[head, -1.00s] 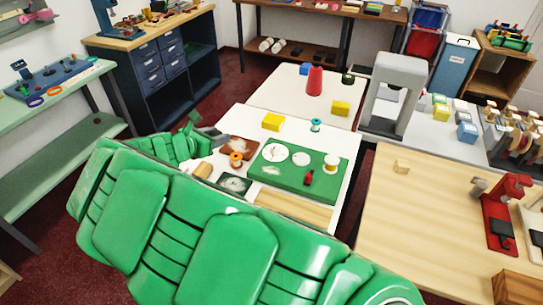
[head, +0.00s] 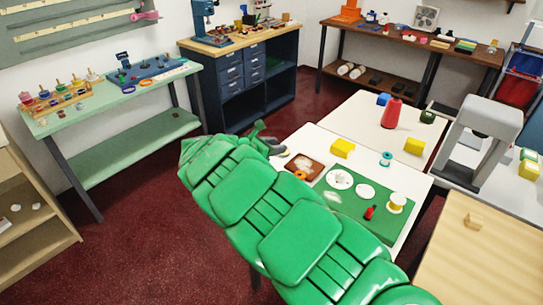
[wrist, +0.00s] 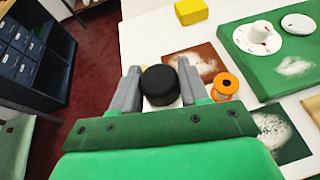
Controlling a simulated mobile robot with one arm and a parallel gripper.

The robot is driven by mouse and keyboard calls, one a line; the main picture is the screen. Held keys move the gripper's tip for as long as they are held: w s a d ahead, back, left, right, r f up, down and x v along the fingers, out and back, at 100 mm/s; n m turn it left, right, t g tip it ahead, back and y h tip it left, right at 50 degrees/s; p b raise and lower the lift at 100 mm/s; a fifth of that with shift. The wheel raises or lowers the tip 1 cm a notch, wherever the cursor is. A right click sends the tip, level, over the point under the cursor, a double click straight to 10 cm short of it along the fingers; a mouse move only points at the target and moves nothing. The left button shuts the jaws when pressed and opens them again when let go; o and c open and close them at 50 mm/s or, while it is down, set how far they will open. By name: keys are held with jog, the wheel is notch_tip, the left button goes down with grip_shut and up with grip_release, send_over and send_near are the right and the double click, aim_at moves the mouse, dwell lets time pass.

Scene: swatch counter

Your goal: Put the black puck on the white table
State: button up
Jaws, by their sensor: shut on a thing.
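The black puck (wrist: 159,82) is held between the two grey fingers of my gripper (wrist: 160,74) in the wrist view. Something pale shows just below the puck. The white table (wrist: 142,38) lies beyond and to the right of the puck. In the head view, my green arm reaches to the left edge of the white table (head: 312,134), with my gripper (head: 276,150) small beside that edge. The puck cannot be made out there. I cannot tell whether the puck is over the tabletop or just off it.
A brown patch (wrist: 186,65), an orange spool (wrist: 226,85), a yellow block (wrist: 191,11) and a green mat (wrist: 236,68) with white discs occupy the table. Bare red floor (head: 160,205) lies left.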

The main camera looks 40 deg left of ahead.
aim_at(271, 162)
jog(key=w+a+f, duration=0.2)
jog(key=f, duration=0.1)
jog(key=shift+a, duration=0.3)
jog(key=shift+w+a+f, duration=0.45)
jog(key=shift+a+f, duration=0.05)
jog(key=shift+f, duration=0.3)
jog(key=shift+w+a+f, duration=0.45)
jog(key=shift+a+f, duration=0.05)
jog(key=shift+f, duration=0.25)
jog(key=shift+w+a+f, duration=0.1)
jog(key=shift+f, duration=1.55)
jog(key=o, duration=1.1)
jog(key=shift+f, duration=0.1)
jog(key=shift+c, duration=0.2)
jog(key=shift+s+a+r, duration=0.1)
jog(key=shift+s+r, duration=0.2)
jog(key=shift+s, duration=0.05)
jog(key=v, duration=1.1)
jog(key=shift+s, duration=0.1)
